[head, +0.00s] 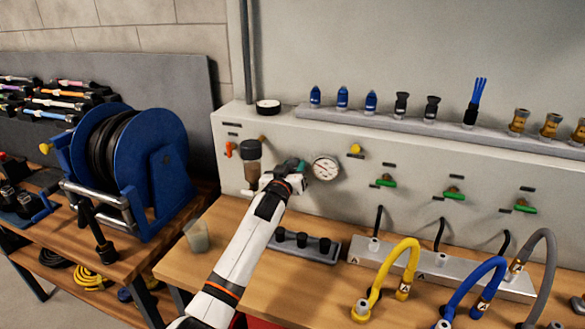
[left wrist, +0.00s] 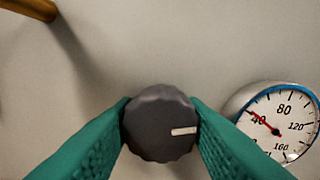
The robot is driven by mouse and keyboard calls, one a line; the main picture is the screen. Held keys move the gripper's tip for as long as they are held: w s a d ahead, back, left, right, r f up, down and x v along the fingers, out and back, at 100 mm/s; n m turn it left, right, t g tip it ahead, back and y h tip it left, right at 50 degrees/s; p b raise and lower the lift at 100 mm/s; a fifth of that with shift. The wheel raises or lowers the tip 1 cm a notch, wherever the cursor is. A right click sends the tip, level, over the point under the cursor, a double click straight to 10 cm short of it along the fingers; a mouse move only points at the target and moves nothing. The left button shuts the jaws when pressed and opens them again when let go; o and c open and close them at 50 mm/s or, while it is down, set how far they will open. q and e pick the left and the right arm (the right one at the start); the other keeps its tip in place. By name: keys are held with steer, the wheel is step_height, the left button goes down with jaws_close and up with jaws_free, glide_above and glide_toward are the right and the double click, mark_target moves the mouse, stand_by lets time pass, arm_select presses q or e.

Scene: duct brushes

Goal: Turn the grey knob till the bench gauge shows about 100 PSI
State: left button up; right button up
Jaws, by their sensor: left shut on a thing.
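The grey knob (left wrist: 160,123) is a dark, ridged disc on the panel. Its white mark points right in the left wrist view. My left gripper (head: 292,165) is shut on it, with a green finger (left wrist: 107,130) against each side. The bench gauge (head: 326,168) is a round white dial just right of the gripper. In the left wrist view the gauge (left wrist: 280,130) is partly cut off by the right edge and a finger. Its red needle points at about 40. The gripper hides the knob in the head view. My right gripper is not in view.
A brown-topped filter (head: 250,162) and an orange valve (head: 229,148) are left of the gripper. A yellow button (head: 355,149) and several green-handled valves (head: 386,181) lie to the right. A tray of black fittings (head: 303,243) and a cup (head: 196,236) stand below on the bench.

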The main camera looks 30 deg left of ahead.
arm_select(q)
steer(key=m, duration=0.3)
steer(key=shift+m+p, duration=0.35)
steer(key=shift+m, duration=0.05)
steer(key=m, duration=0.5)
steer(key=shift+m, duration=0.3)
steer(key=m+p, duration=0.1)
steer(key=m, duration=0.4)
steer(key=shift+m+h, duration=0.3)
steer(key=m, duration=0.4)
steer(key=shift+t, duration=0.3)
steer(key=shift+f+m, duration=0.1)
steer(key=shift+m, duration=0.3)
steer(key=o, duration=1)
steer(key=shift+s, duration=0.15)
